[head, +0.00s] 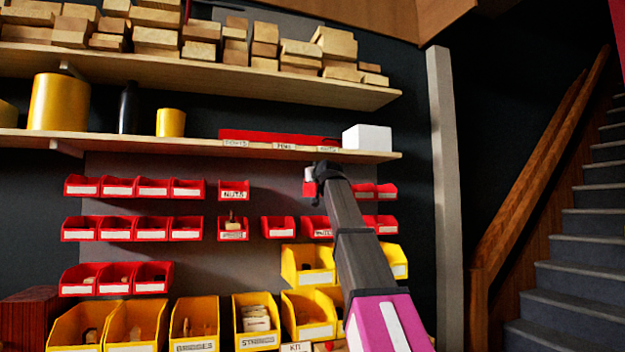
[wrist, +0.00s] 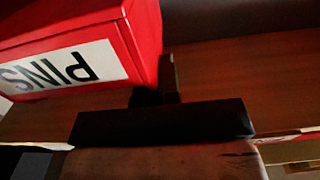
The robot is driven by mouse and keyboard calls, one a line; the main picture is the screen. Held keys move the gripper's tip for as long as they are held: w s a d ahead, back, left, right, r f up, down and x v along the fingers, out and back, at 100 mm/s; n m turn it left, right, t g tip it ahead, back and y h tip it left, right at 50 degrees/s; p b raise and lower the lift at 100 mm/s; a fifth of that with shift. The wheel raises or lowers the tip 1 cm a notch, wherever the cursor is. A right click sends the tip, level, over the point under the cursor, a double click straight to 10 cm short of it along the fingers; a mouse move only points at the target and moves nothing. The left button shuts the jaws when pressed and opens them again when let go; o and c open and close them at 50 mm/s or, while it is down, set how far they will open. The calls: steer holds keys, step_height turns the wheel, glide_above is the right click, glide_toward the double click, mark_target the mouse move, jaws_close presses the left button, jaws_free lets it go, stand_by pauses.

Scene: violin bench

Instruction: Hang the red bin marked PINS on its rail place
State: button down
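The red bin marked PINS fills the upper left of the wrist view (wrist: 135,40); its white label reads upside down there. My gripper (wrist: 160,92) has its dark fingers close together at the bin's edge and appears shut on its wall; one finger is partly hidden by the bin. In the head view my gripper (head: 319,172) is in front of the grey panel (head: 270,190), just below the lower shelf. A red patch (head: 309,188) beside it seems to be the held bin, mostly hidden by my arm. Red bins hang in rows on the panel, with gaps in the top row.
The lower shelf (head: 170,146) is close above my gripper and carries red bins (head: 285,138) with small labels and a white box (head: 367,138). A bin marked NUTS (head: 233,190) hangs left of my gripper. Yellow bins (head: 308,264) stand below. Stairs are at right.

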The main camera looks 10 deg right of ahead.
steer(key=s+d, duration=0.3)
steer(key=s, duration=1.3)
steer(key=shift+s, duration=0.2)
stand_by(1.6)
steer(key=shift+d, duration=0.15)
